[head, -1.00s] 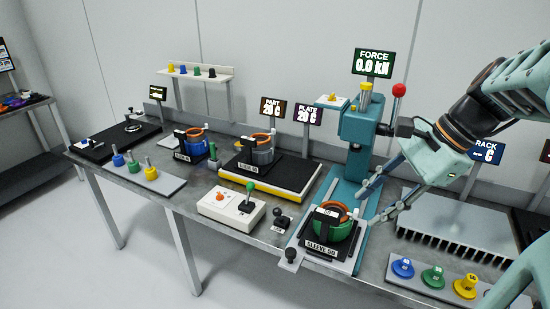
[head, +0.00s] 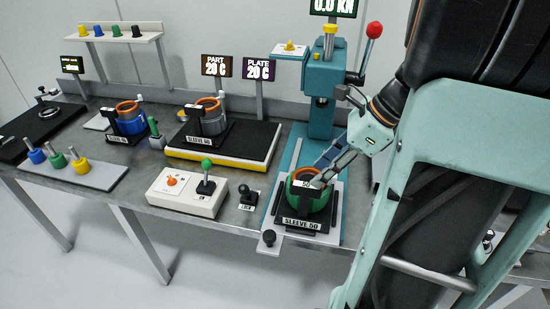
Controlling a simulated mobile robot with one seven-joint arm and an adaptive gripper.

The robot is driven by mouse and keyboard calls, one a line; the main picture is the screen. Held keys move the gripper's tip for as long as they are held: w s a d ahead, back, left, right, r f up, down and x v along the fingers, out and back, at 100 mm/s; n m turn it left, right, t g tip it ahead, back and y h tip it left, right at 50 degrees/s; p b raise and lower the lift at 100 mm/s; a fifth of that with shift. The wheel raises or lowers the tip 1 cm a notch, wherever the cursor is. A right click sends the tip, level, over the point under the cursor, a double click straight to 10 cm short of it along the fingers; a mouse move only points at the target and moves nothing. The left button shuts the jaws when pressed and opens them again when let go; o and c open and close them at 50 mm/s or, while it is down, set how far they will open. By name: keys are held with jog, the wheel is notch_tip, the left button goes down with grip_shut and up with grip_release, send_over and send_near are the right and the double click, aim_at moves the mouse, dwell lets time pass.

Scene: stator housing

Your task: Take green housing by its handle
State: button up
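The green housing (head: 316,204) sits in a black holder labelled SLEEVE 50 (head: 303,224) on the light sliding plate of the teal press. An orange ring (head: 306,172) shows at its top. Its black handle with a white 50 tag (head: 305,184) stands at the front. My gripper (head: 324,172) reaches down from the right, its fingers over the housing's top right, close to the handle. The fingers overlap in this view and hide part of the rim. I cannot tell whether they touch the handle or how far apart they are.
The press column (head: 320,100) with its red-knobbed lever (head: 374,30) stands just behind. A control box with a green-knobbed joystick (head: 206,165) is left. Two more housings, blue (head: 130,122) and grey (head: 213,120), stand farther left. My arm hides the table's right side.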

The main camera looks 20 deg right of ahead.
aim_at(308, 185)
jog(key=x, duration=0.7)
jog(key=shift+s+a, duration=0.1)
jog(key=shift+s, duration=0.15)
grip_shut()
jog(key=shift+r, duration=0.1)
